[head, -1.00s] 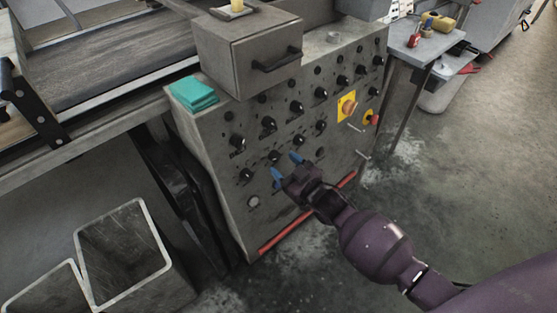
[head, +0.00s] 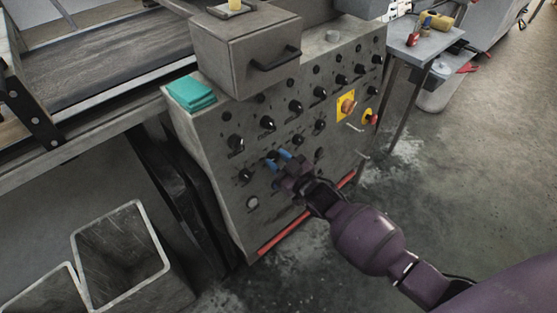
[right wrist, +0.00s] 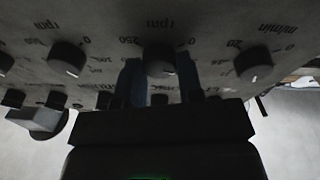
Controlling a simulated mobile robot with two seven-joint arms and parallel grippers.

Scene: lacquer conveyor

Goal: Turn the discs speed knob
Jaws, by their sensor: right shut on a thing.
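A sloped grey control panel (head: 215,135) carries rows of black knobs. My right gripper (head: 278,158) has its blue fingertips at a black knob (head: 272,155) in the lower left part of the panel. In the right wrist view the knob (right wrist: 160,60) sits between the two blue fingers, and the gripper (right wrist: 159,78) is shut on it. The nearby label reads "rpm", with "0" and "250" beside the knob. The knob's name is not readable, so I cannot tell whether it is the discs speed knob. My left gripper is not in view.
Neighbouring knobs stand close on both sides, one on the left (right wrist: 67,58) and one on the right (right wrist: 253,63). An orange-red switch on a yellow plate (head: 347,106) and a red button (head: 371,117) lie right. A grey box (head: 240,65) and teal cloths (head: 190,93) lie above.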

